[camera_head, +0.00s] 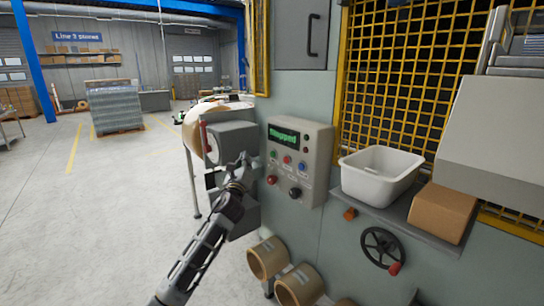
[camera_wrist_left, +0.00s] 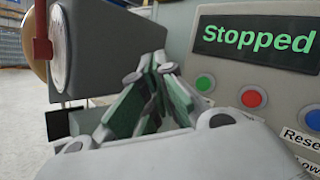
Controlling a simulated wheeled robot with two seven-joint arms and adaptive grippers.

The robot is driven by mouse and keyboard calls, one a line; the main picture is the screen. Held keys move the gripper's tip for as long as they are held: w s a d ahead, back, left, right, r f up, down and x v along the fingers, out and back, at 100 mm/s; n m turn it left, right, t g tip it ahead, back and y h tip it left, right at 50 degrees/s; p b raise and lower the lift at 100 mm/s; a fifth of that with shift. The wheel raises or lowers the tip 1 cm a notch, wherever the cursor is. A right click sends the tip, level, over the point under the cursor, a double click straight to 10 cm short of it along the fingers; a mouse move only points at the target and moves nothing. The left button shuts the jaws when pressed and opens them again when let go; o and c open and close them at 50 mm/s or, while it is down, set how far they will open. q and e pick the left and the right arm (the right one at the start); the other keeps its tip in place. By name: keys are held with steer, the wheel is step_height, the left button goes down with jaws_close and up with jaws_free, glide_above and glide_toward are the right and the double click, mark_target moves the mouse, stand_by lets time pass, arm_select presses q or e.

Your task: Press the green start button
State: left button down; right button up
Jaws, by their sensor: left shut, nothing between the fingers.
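The control panel (camera_head: 318,152) is a grey box on the machine's front, and its screen (camera_head: 283,134) reads "Stopped" in green. The green start button (camera_head: 273,154) is at the left of the upper button row, left of a red button (camera_head: 287,160) and a blue button (camera_head: 302,166). In the left wrist view the green button (camera_wrist_left: 205,84) is just right of the fingertips. My left gripper (camera_head: 243,158) is shut and empty, left of the panel, apart from the button in the picture; its fingers (camera_wrist_left: 158,66) meet at their tips. My right gripper is not in view.
A grey box unit (camera_head: 233,138) with a tape roll stands just left of the panel, close to my gripper. Below the small buttons are a red knob (camera_head: 271,180) and a black knob (camera_head: 295,193). A white bin (camera_head: 380,178) and cardboard box (camera_head: 442,212) sit right.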

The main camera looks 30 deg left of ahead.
mark_target(273, 154)
arm_select(q)
steer(key=w+d+b, duration=0.2)
steer(key=w+d, duration=0.1)
steer(key=w, duration=0.4)
steer(key=shift+w+b, duration=0.3)
steer(key=shift+w, duration=0.05)
steer(key=shift+d, duration=0.1)
stand_by(1.1)
steer(key=shift+w+d, duration=0.2)
steer(key=shift+w, duration=0.15)
stand_by(0.6)
